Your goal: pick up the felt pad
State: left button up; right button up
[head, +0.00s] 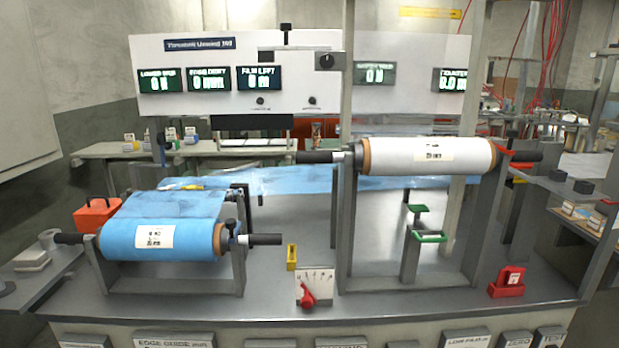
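No thing in the head view is clearly a felt pad. A pale, flat, pad-like stack (32,260) lies on the grey side shelf at the far left; I cannot tell whether it is felt. A green-topped piece (428,237) sits on a short grey post under the white roll, with a smaller green piece (418,208) above and behind it; their material is also unclear. Neither of my grippers is in view.
A blue film roll (190,240) sits in a low frame at left, its film running back and right. A white roll (430,156) hangs in a tall frame at right. A yellow block (291,257), red-knobbed dial plate (314,287) and red device (508,281) stand on the bench.

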aim_at(28, 261)
jog(key=u, duration=1.6)
